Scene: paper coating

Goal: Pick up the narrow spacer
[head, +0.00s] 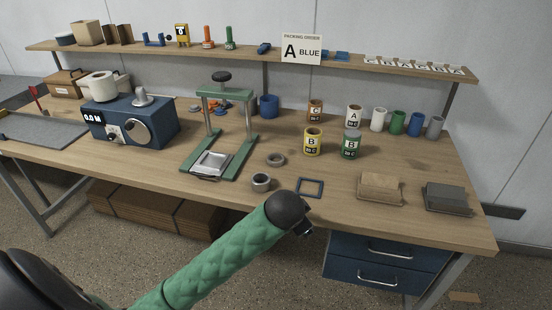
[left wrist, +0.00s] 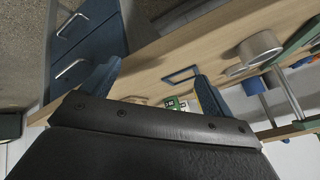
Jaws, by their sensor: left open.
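Two grey rings lie at the table's front: a flat, low ring (head: 276,159) and a taller one (head: 261,183). The low one looks like the narrow spacer, though no label shows. In the left wrist view the tall ring (left wrist: 260,46) and the low ring (left wrist: 236,70) are at the right. A dark blue square frame (head: 309,188) lies flat to their right; it also shows in the left wrist view (left wrist: 181,74), between the fingertips in the picture. My left gripper (left wrist: 156,68) is open and empty, apart from all of them. My right gripper is out of view.
A green press stand (head: 243,145) and a blue machine (head: 140,128) stand left. Labelled cans (head: 313,150) stand behind the rings. A tan block (head: 381,184) and a grey block (head: 448,197) lie right. Blue drawers (head: 385,268) are below the table edge.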

